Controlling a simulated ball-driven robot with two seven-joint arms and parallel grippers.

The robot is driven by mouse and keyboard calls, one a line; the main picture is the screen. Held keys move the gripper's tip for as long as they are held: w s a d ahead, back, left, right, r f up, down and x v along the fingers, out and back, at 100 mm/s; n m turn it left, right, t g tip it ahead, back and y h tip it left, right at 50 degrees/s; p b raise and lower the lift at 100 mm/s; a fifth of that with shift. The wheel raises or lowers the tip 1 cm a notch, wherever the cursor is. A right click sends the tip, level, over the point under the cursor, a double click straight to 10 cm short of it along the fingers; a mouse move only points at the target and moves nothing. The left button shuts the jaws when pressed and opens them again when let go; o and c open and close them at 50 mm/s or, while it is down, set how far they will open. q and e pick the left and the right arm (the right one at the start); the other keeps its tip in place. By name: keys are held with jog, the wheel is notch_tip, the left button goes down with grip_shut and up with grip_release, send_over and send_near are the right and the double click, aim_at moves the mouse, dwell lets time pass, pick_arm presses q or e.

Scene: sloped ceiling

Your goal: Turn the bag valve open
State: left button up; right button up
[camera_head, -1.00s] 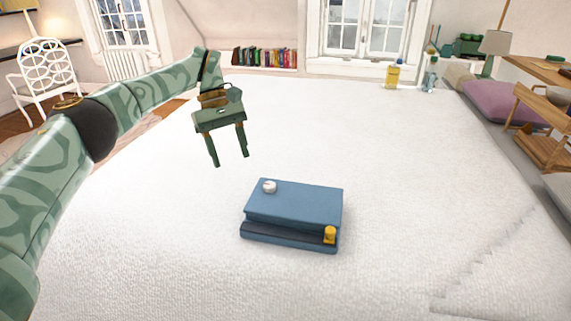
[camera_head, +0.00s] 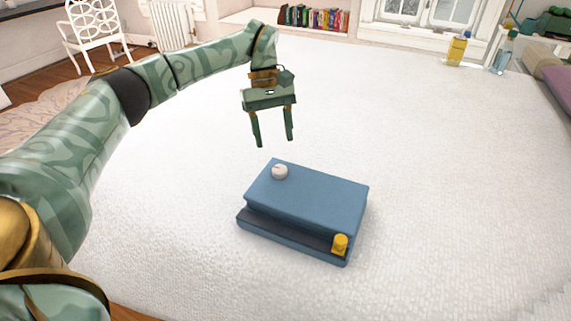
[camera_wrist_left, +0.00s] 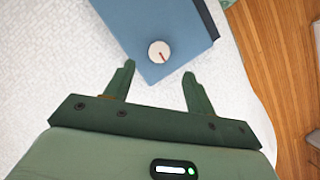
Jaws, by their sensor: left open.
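A blue block-shaped bag (camera_head: 310,197) with a dark band along its lower front lies on the white surface (camera_head: 440,180). A round white valve knob (camera_head: 280,171) sits on its top, near the far left corner. In the left wrist view the valve knob (camera_wrist_left: 159,52) carries a red mark, and the bag (camera_wrist_left: 160,20) fills the upper middle. A yellow cylinder (camera_head: 340,244) is on the bag's near right corner. My left gripper (camera_head: 272,142) is open and empty, fingers pointing down, above and just beyond the valve knob, apart from it. My right gripper is not in view.
Books (camera_head: 314,18) stand on a shelf beyond the white surface. The white surface around the bag is clear.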

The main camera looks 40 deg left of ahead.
aim_at(279, 169)
pick_arm(q)
jog(key=b+x, duration=0.2)
jog(key=x, duration=0.4)
jog(key=shift+s+f, duration=0.1)
jog(key=shift+f, duration=0.15)
jog(key=shift+s+d+f, duration=0.1)
jog(key=shift+d+f, duration=0.05)
jog(key=shift+d, duration=0.05)
jog(key=c, duration=1)
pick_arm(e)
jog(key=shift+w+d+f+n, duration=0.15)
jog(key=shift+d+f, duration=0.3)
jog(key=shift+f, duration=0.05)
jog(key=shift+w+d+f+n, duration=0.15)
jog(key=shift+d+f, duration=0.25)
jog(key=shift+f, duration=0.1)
